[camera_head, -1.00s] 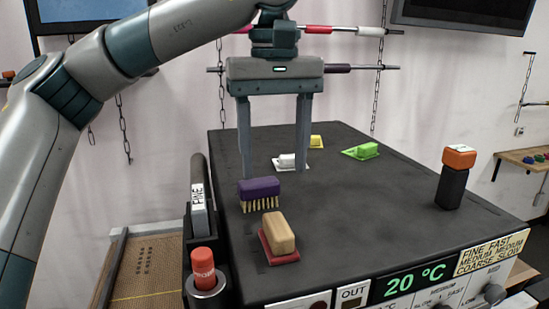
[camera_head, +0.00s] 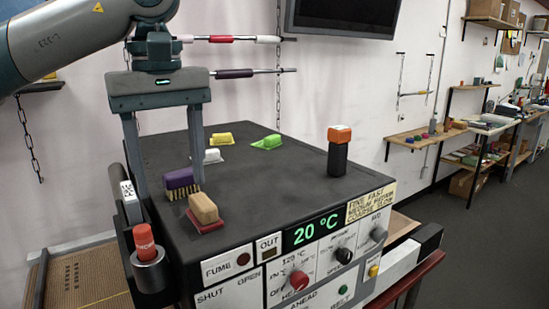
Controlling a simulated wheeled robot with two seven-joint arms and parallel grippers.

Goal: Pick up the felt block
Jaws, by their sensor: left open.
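The likely felt block is a tan block (camera_head: 203,207) on a red pad, near the front left of the dark machine top (camera_head: 270,185). Similar blocks on pads stand farther back: white (camera_head: 211,155), yellow (camera_head: 221,139) and green (camera_head: 268,142). A purple brush (camera_head: 180,179) with pale bristles stands just behind the tan block. My left gripper (camera_head: 169,187) is open and points down, with no object held. My right gripper is not in view.
A black cylinder with an orange top (camera_head: 339,140) stands at the right of the machine top. A red-capped item (camera_head: 144,242) sits in a holder at its left side. The front panel (camera_head: 305,262) carries knobs. The middle of the top is clear.

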